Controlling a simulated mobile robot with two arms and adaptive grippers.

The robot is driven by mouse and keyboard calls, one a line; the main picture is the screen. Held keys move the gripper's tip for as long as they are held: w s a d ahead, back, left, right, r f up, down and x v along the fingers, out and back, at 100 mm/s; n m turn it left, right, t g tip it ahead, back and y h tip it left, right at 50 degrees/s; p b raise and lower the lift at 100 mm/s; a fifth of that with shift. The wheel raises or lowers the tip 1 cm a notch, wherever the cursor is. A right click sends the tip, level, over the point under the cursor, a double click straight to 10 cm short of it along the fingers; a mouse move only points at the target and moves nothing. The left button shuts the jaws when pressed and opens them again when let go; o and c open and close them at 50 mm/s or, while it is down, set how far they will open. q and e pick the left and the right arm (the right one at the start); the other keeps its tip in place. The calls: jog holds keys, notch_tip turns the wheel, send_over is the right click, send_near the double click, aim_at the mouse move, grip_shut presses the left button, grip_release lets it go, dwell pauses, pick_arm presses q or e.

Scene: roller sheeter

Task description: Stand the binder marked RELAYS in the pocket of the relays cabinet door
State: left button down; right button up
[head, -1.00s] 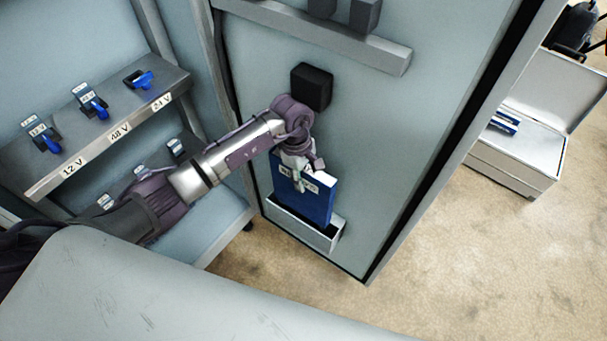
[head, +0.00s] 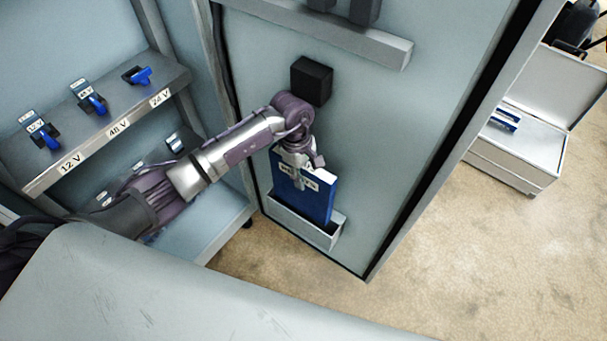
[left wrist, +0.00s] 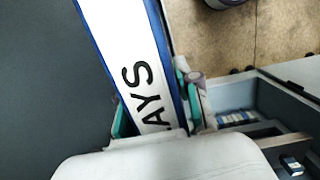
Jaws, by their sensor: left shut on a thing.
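The blue binder (head: 318,204) is upright, with a white label on its spine. In the left wrist view the spine (left wrist: 128,50) shows the letters "AYS"; the rest of the word is out of view. Its lower end is hidden behind the front wall of the grey door pocket (head: 298,227), so it seems to be inside; whether it touches the bottom cannot be seen. My left gripper (head: 299,178) is shut on the binder's upper part, its teal pads on both sides of the spine. My right gripper is not in view.
The pocket is low on the grey cabinet door (head: 400,120), below a black block (head: 311,80). At left is a shelf (head: 110,125) labelled 12 V, 48 V, 24 V with blue-handled devices. An open grey case (head: 515,160) stands on the floor at right.

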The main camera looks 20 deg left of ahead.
aim_at(304, 202)
pick_arm(q)
jog(key=shift+b, duration=0.3)
dwell(1.4)
jog(key=shift+b, duration=0.35)
jog(key=shift+f+b, duration=6.4)
jog(key=shift+f, duration=0.4)
jog(key=c, duration=0.7)
grip_release()
jog(key=r, duration=0.4)
jog(key=a+r, duration=0.1)
jog(key=r, duration=0.7)
jog(key=shift+w+a, duration=0.25)
jog(key=shift+a, duration=0.1)
